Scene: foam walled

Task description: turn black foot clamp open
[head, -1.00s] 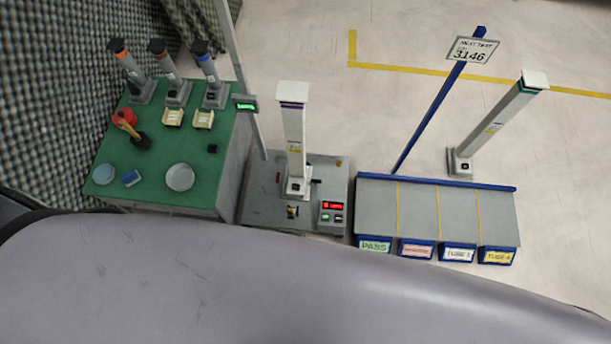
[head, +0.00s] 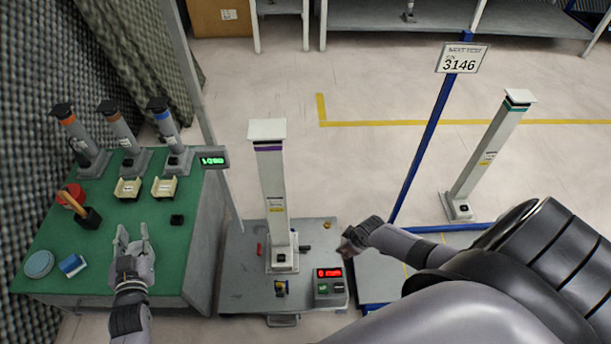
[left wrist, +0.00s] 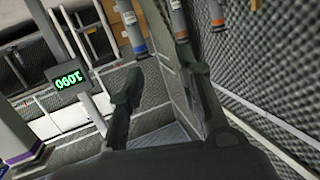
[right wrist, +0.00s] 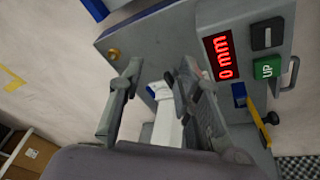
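A small black clamp lever (head: 303,248) sticks out to the right of the foot of a white column (head: 272,195) on a grey cart (head: 240,280).
A control box (head: 330,286) with a red display stands at the cart's front right. The green table (head: 160,262) holds several tools and cream cradles. A thin pole with a green display (head: 212,159) stands between table and cart. A blue-edged bench lies to the right.

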